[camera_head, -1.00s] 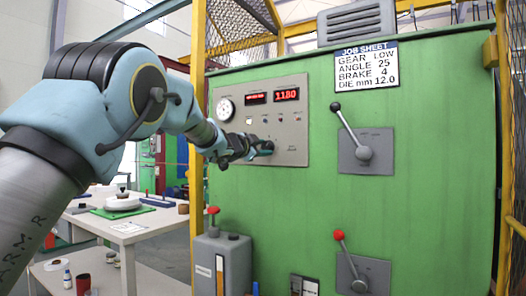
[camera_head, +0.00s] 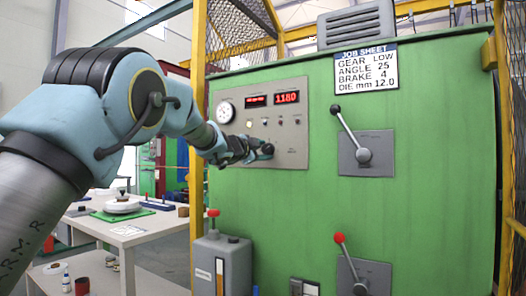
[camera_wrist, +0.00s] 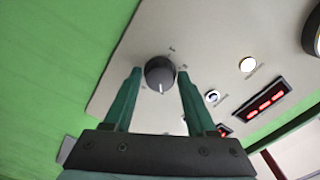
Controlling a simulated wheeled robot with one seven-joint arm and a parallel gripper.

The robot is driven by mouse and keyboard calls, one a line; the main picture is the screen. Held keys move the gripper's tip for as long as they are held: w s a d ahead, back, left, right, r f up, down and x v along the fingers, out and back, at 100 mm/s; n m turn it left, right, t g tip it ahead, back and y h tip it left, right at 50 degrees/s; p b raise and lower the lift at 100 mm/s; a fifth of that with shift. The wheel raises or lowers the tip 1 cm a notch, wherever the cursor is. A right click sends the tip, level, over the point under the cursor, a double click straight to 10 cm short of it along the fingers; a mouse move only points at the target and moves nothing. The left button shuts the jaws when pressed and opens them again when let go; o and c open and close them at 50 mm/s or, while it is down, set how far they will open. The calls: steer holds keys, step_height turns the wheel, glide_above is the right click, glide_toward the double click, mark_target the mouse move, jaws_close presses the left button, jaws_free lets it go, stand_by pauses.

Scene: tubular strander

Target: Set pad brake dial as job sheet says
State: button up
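The job sheet (camera_head: 366,70) on the green cabinet reads gear LOW, angle 25, brake 4, die 12.0 mm. A round dark dial (camera_wrist: 160,75) with a white pointer line sits on the grey panel (camera_wrist: 120,45). In the wrist view its line points down the picture; the small marks around it are too small to read. My gripper (camera_wrist: 160,78) is open, with one green finger on each side of the dial and narrow gaps showing. In the head view my gripper (camera_head: 258,151) is at the panel's lower part, partly covering the dial (camera_head: 267,149).
The panel also bears a gauge (camera_head: 225,112), a red display (camera_head: 286,97) reading 1180, and small buttons. A black-knobbed lever (camera_head: 350,125) and a red-knobbed lever (camera_head: 349,260) stand out to the right. A grey box (camera_head: 222,262) with a red-knobbed handle stands below.

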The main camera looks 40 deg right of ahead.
steer(key=shift+o, duration=1.3)
steer(key=b+v, duration=0.2)
steer(key=v, duration=0.9)
steer(key=shift+b, duration=0.35)
